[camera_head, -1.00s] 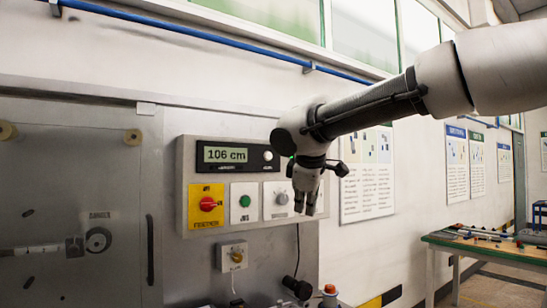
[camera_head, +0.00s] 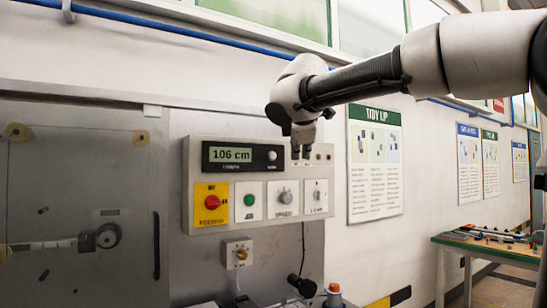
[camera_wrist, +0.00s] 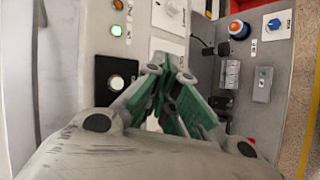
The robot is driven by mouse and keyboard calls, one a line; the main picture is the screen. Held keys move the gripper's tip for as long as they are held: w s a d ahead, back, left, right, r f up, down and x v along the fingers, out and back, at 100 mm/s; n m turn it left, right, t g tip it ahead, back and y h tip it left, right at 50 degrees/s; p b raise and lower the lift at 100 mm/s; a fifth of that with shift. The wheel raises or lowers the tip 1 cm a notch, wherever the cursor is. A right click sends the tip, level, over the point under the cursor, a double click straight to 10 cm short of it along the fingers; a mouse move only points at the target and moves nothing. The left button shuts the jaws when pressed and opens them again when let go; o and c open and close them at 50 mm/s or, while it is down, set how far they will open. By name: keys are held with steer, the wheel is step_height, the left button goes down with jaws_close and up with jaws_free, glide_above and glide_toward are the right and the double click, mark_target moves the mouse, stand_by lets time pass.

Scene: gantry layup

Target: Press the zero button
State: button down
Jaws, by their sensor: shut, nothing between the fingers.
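A grey control panel (camera_head: 325,228) on the wall carries a black display unit (camera_head: 243,168) reading "106 cm". A round white button (camera_head: 272,156) sits on its right end; its label is too small to read, so I cannot confirm it is the zero button. The white button also shows in the wrist view (camera_wrist: 115,82), left of my fingers. My gripper (camera_head: 302,157) is shut and empty, pointing down in front of the panel's upper right, to the right of the button. Its green-padded fingers show in the wrist view (camera_wrist: 170,70); contact with the panel cannot be told.
Below the display are a red knob on yellow (camera_head: 212,202), a green button (camera_head: 249,200), a grey knob (camera_head: 285,196) and a small switch (camera_head: 317,195). A smaller box (camera_head: 238,253) hangs below. An orange-topped button (camera_wrist: 238,28) stands lower right.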

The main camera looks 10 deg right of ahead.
mark_target(284, 153)
steer(key=shift+w+a, duration=0.45)
steer(key=shift+w, duration=0.9)
steer(key=shift+w+a, duration=0.4)
steer(key=shift+w, duration=0.9)
steer(key=shift+w+a, duration=0.45)
steer(key=shift+w, duration=0.9)
steer(key=shift+w, duration=0.1)
steer(key=shift+w+a, duration=0.15)
steer(key=shift+w, duration=0.15)
steer(key=shift+w+a, duration=0.15)
steer(key=shift+w, duration=0.3)
steer(key=shift+s, duration=0.15)
steer(key=shift+s+d, duration=0.3)
steer(key=shift+s, duration=0.4)
steer(key=shift+s, duration=0.1)
steer(key=s, duration=0.1)
steer(key=s+d, duration=0.1)
steer(key=s, duration=0.2)
steer(key=shift+s+d, duration=0.25)
steer(key=shift+s, duration=0.05)
